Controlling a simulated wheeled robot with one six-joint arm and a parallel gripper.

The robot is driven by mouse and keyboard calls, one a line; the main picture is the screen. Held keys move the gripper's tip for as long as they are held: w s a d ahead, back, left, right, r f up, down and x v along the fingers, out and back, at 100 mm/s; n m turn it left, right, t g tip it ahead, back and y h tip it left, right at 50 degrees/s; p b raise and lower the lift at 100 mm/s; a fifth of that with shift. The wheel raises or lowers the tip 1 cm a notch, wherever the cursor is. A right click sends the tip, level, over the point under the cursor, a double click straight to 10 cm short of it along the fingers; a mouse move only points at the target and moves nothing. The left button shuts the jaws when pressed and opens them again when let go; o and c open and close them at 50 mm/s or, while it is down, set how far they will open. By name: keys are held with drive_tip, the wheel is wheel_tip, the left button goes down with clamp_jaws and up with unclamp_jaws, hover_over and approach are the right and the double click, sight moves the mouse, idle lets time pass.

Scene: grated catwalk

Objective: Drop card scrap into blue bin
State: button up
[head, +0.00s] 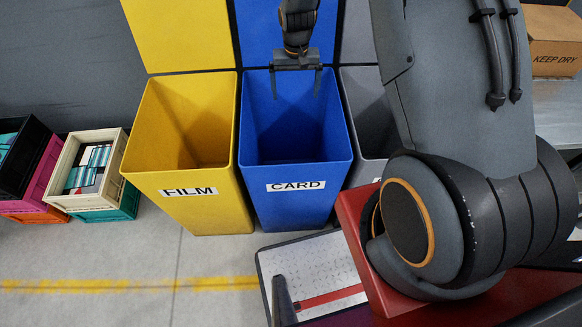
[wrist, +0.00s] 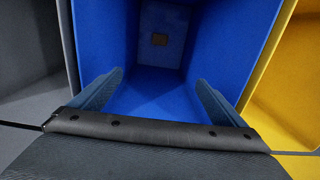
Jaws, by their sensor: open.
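The blue bin (head: 290,207), labelled CARD, stands open at the centre of the head view. My gripper (head: 295,92) is above its mouth near the back, pointing down. In the wrist view my gripper (wrist: 159,78) has its two fingers well apart with nothing between them, and the blue bin (wrist: 225,45) opens below. I cannot make out the scrap in the head view.
A yellow bin (head: 200,209) labelled FILM stands on the left of the blue one, and a grey bin (head: 366,172) on the right. Stacked crates (head: 105,205) are at the far left. A cardboard box (head: 553,45) sits at top right. The floor at lower left is clear.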

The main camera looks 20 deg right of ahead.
wheel_tip(320, 180, up, 4)
drive_tip(key=shift+r+b, duration=0.15)
drive_tip(key=shift+b, duration=0.3)
drive_tip(key=s+r+n, duration=0.1)
drive_tip(key=s+r, duration=0.7)
drive_tip(key=s, duration=0.3)
drive_tip(key=s+r+n+t, duration=0.1)
drive_tip(key=s+r, duration=0.7)
drive_tip(key=s, duration=0.4)
drive_tip(key=shift+s+a+r, duration=0.2)
drive_tip(key=shift+s+r, duration=0.05)
drive_tip(key=shift+r, duration=0.1)
